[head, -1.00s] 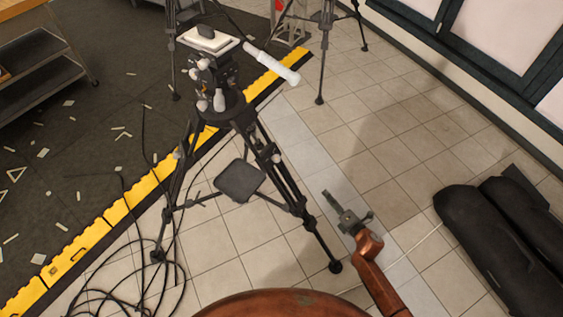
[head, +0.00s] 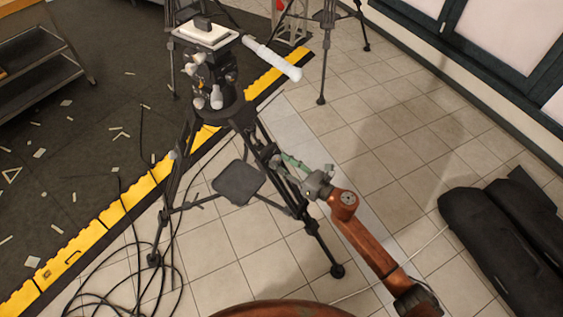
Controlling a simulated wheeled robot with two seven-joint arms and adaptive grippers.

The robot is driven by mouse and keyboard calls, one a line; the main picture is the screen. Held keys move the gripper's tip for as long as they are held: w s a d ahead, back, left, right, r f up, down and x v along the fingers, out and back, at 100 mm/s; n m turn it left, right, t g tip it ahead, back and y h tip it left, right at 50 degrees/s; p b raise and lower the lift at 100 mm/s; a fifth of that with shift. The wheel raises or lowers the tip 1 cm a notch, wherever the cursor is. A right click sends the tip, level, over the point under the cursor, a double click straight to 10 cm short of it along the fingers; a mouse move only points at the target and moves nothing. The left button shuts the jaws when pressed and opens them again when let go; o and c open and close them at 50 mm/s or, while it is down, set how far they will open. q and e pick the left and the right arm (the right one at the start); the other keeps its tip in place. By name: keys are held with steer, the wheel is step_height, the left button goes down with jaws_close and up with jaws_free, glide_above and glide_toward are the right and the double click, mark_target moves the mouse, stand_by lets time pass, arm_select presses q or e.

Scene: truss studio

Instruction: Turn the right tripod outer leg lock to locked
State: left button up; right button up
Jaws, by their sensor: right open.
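A black tripod (head: 237,115) stands on the floor with a camera head and a white pan handle on top. Its right leg (head: 318,240) runs down to a foot on the tiles. The outer leg lock is small and dark near the upper part of that leg, and I cannot make out its position. My right gripper (head: 288,164) is open, with its greenish fingers close beside the right leg at lock height. I cannot tell whether they touch it. My left gripper is not in view.
Black cables (head: 125,290) lie looped by the tripod's left foot. A yellow edge strip (head: 115,215) borders the dark mat. Black bags (head: 505,235) lie at the right. Other tripods stand behind. Tiles right of the tripod are mostly clear.

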steer(key=shift+w+a, duration=0.15)
steer(key=shift+a, duration=0.05)
jaws_close()
stand_by(0.5)
